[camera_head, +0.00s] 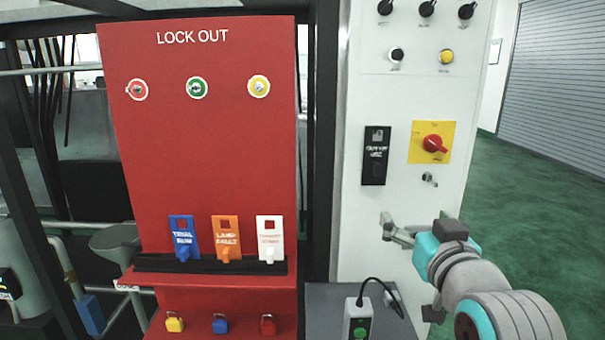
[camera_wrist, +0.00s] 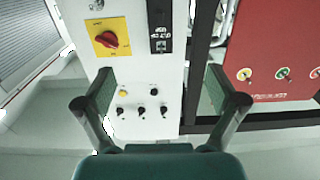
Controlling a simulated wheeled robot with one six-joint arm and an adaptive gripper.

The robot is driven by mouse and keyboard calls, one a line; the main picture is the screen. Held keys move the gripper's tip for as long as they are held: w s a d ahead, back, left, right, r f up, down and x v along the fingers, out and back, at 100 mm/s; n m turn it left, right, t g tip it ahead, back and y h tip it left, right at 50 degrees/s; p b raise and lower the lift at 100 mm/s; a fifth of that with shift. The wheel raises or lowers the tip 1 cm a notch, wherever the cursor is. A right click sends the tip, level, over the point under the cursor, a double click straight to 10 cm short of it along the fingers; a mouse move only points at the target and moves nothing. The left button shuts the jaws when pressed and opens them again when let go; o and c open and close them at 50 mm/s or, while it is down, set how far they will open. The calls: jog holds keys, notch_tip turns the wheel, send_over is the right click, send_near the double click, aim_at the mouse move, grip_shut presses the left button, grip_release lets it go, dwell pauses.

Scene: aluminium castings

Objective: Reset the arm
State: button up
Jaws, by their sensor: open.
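My gripper (camera_head: 386,228) is in front of the white control cabinet (camera_head: 385,90), below its red rotary switch (camera_head: 434,143). In the wrist view my gripper (camera_wrist: 160,95) shows its two fingers spread wide apart with nothing between them. The white cabinet face (camera_wrist: 145,70) with its knobs lies beyond the fingers. The red switch also shows in the wrist view (camera_wrist: 108,39), upper left of the fingers. A black tag (camera_head: 376,155) hangs on the cabinet left of the switch.
A red lock-out board (camera_head: 210,130) stands left of the cabinet, with blue, orange and white tags and several padlocks on its lower shelf. A grey box (camera_head: 325,300) with a cabled white pendant (camera_head: 358,318) stands below. Green floor (camera_head: 540,210) is clear at right.

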jog(key=s+f, duration=0.5)
jog(key=f, duration=0.5)
jog(key=s+f+g, duration=0.1)
jog(key=s+f, duration=0.4)
jog(key=f, duration=0.6)
jog(key=s+f, duration=0.5)
jog(key=f, duration=0.5)
jog(key=s+f+g, duration=0.1)
jog(key=s+f, duration=0.3)
jog(key=s, duration=1.1)
jog(key=s+f, duration=0.3)
jog(key=s, duration=1.2)
jog(key=shift+s+f+g, duration=0.15)
jog(key=shift+f+g, duration=0.2)
jog(key=shift+g, duration=0.05)
